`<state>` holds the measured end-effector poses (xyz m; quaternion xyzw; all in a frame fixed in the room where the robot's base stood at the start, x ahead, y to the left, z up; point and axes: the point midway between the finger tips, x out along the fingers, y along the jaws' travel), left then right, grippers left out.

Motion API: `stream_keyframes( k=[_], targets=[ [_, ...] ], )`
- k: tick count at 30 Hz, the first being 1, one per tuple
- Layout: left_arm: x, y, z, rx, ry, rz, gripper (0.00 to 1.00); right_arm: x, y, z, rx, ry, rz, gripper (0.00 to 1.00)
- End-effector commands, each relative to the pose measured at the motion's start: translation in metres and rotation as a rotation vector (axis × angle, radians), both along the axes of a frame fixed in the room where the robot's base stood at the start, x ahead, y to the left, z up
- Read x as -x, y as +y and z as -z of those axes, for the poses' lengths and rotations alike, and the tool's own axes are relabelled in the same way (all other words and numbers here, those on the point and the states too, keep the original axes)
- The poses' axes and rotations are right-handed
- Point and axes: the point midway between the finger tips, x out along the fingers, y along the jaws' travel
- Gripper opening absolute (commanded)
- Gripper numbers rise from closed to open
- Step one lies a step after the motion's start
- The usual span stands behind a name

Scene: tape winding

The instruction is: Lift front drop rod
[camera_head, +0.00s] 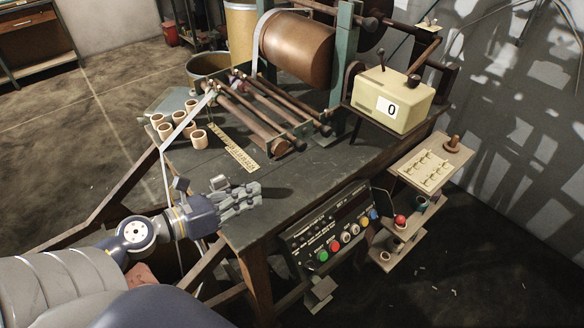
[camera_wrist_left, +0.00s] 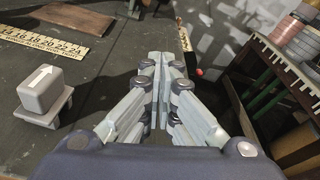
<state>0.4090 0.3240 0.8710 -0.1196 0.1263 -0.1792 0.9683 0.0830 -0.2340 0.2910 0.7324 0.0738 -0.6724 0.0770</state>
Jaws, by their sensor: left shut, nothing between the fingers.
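Several long dark rods (camera_head: 262,105) run slantwise in a frame on the table, below the large copper-brown drum (camera_head: 297,50). I cannot tell which one is the front drop rod. My left gripper (camera_head: 258,192) is over the table's near left corner, well apart from the rods. In the left wrist view its fingers (camera_wrist_left: 159,95) are together and empty above the dark tabletop. My right gripper is not in view.
A yellow ruler (camera_head: 233,148) and several tan tape cores (camera_head: 180,118) lie on the table (camera_head: 290,185). A counter box (camera_head: 392,100) reading 0 stands at right. A control panel (camera_head: 335,230) hangs in front. A grey block with an arrow (camera_wrist_left: 41,92) is beside the left gripper.

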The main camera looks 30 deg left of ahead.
Motion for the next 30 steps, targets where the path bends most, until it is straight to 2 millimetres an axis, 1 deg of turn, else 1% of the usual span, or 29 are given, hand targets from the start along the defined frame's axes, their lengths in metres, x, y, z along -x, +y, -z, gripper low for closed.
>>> stream_keyframes(
  k=[4,8,11,14,21,30],
  targets=[
    [0.0,0.0,-0.001,0.0,-0.001,0.0,0.0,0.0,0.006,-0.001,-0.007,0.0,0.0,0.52],
    [-0.002,-0.001,-0.001,0.001,-0.001,0.0,0.0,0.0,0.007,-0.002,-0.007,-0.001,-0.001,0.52],
    [-0.007,-0.002,-0.001,0.001,-0.002,-0.001,0.0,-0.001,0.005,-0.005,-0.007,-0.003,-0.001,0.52],
    [-0.018,-0.007,0.0,0.001,-0.002,0.001,0.0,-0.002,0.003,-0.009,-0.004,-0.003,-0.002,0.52],
    [-0.049,-0.02,0.005,-0.002,-0.003,0.001,0.0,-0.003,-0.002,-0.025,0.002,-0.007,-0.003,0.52],
    [-0.086,-0.035,0.014,0.002,-0.003,-0.002,0.0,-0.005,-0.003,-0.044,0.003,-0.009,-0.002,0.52]
  ],
)
